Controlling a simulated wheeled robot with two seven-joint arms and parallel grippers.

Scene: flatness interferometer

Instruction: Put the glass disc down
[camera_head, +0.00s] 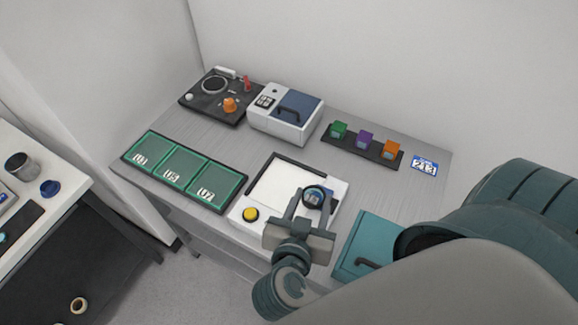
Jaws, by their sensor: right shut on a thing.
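The glass disc (313,197) shows as a dark-rimmed round piece with a bluish centre. My right gripper (312,202) is shut on it, with a finger on each side, over the white plate (270,187) of a bench device with a yellow button (250,214). I cannot tell whether the disc touches the plate or hangs above it. The gripper hides the front part of the device. My left gripper is not in view.
Green trays (176,172) with labels lie at the left. A white box with a blue lid (300,105), a black apparatus (211,101) and a rack of coloured blocks (364,151) stand behind. A teal case (368,235) is at the right.

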